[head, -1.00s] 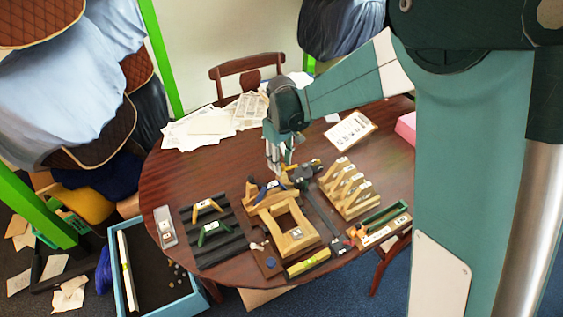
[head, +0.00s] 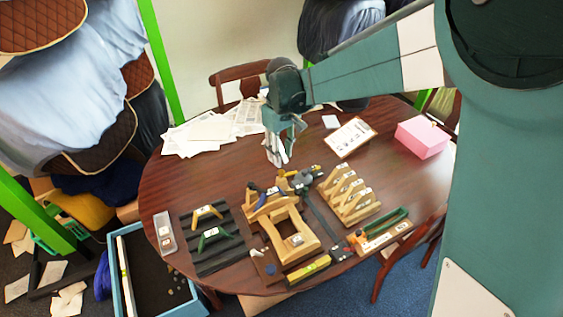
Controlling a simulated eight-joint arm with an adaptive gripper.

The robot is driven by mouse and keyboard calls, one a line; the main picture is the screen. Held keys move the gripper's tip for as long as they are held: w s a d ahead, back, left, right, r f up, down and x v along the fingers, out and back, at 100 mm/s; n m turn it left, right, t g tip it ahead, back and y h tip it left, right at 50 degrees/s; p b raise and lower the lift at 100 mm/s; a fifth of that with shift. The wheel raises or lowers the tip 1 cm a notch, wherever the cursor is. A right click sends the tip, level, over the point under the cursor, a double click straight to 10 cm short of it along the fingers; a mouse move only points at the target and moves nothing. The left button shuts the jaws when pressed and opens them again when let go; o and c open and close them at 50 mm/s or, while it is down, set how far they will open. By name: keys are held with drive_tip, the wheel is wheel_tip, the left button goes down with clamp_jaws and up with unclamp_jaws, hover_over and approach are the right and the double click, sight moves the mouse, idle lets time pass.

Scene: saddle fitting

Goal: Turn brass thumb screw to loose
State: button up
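My gripper (head: 277,160) points down above the far middle of the table, just behind the wooden frame. Its pale fingers are close together and look empty, but I cannot tell whether they are shut. The wooden saddle-shaped frame (head: 310,244) lies in the middle of the work area. A dark grey fixture (head: 300,180) with a small yellowish part (head: 316,168) sits at its far right, at the head of a dark rail (head: 325,217). I cannot make out for sure which part is the brass thumb screw; it is too small here. The fingers appear apart from the fixture.
A slotted wooden rack (head: 354,212) stands to the right, near a tray with a green-handled tool (head: 388,222). A black ribbed mat (head: 222,255) holds a yellow and a green arch. A yellow level (head: 308,268) lies in front. A pink box (head: 422,138), clipboard (head: 351,137) and papers (head: 209,128) lie farther back.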

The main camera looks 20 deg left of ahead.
drive_tip(key=shift+r, duration=2.35)
drive_tip(key=shift+d, duration=0.1)
drive_tip(key=s+d+r+m+t+y, duration=0.1)
drive_tip(key=s+d+r+m+t, duration=0.25)
drive_tip(key=d, duration=0.95)
drive_tip(key=s+d+r+m, duration=0.2)
drive_tip(key=s+d+r, duration=0.4)
drive_tip(key=d, duration=0.7)
drive_tip(key=s+d+f+m+t+h, duration=0.1)
drive_tip(key=s+d+m+t, duration=0.2)
drive_tip(key=s+d, duration=1.2)
drive_tip(key=shift+d+f+m+t, duration=0.3)
drive_tip(key=shift+d+m+t, duration=0.05)
drive_tip(key=shift+d+m, duration=1.1)
